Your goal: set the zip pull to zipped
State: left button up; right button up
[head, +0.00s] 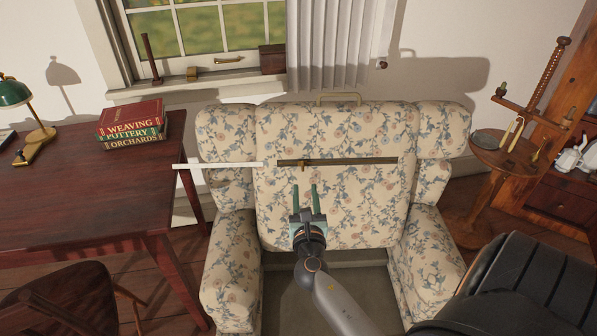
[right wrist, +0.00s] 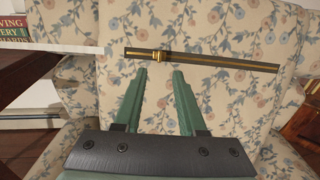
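A dark zip strip with a brass line (head: 350,161) runs level across the flowered cushion of the armchair (head: 335,120). The small brass zip pull (head: 304,164) sits near the strip's left end. In the right wrist view the zip pull (right wrist: 162,57) lies just beyond my fingertips, left of the middle of the strip (right wrist: 225,63). My right gripper (head: 307,187) is open and empty, a little below the pull in the picture. Its two green fingers (right wrist: 160,72) are apart, and no contact with the pull shows. My left gripper is not in view.
The chair's arms (head: 230,265) flank my right arm. A round side table (head: 500,160) with small items stands at right.

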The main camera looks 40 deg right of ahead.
aim_at(303, 170)
jog(key=b+x, duration=0.1)
jog(key=x, duration=0.7)
jog(key=shift+w+d, duration=0.2)
jog(key=shift+w, duration=0.15)
grip_shut()
jog(key=shift+f, duration=0.1)
dwell(0.9)
